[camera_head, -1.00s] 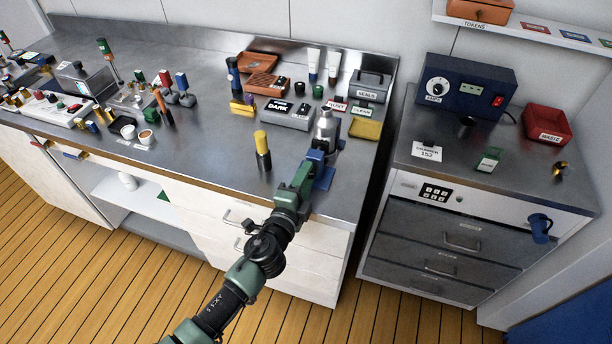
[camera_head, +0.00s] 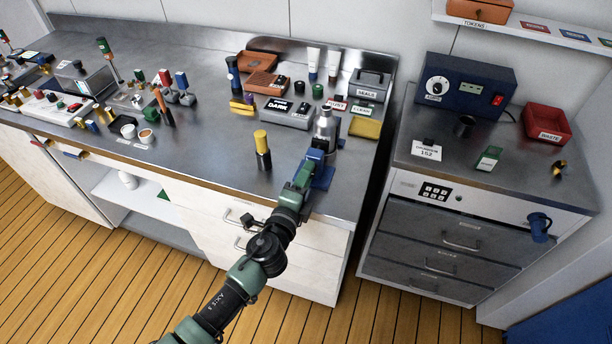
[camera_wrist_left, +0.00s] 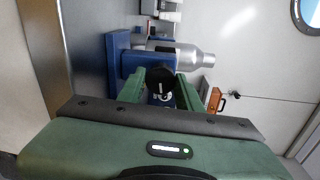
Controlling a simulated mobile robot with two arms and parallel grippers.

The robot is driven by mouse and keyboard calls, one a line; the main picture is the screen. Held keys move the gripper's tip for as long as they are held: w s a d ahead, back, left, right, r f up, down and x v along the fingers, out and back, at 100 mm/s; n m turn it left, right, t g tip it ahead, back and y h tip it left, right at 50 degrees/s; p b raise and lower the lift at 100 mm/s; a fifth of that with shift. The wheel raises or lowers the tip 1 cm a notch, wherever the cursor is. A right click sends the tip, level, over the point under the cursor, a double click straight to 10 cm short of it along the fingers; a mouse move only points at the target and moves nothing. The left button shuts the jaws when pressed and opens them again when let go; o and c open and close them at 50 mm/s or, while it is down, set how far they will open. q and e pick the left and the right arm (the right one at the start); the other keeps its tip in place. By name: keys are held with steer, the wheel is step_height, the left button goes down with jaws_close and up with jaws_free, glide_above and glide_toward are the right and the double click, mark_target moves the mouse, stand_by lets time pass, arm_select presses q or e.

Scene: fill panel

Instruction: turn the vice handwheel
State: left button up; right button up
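The blue vice (camera_head: 322,178) stands at the front right edge of the steel bench, with a silver bottle-shaped part (camera_head: 325,125) upright at it. The vice also shows in the left wrist view (camera_wrist_left: 135,62), with the silver part (camera_wrist_left: 185,56) lying sideways in the picture. The black round handwheel (camera_wrist_left: 160,77) faces the wrist camera. My left gripper (camera_head: 314,160) is at the front of the vice. The head view hides the handwheel behind the gripper.
A yellow-topped cylinder (camera_head: 262,150) stands on the bench left of my gripper. A yellow tray (camera_head: 365,128) and a grey box (camera_head: 371,85) stand behind the vice. A drawer cabinet (camera_head: 440,235) stands to the right, across a gap.

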arm_select(q)
steer(key=o, duration=0.3)
steer(key=b+v, duration=0.1)
steer(key=v, duration=0.7)
stand_by(0.4)
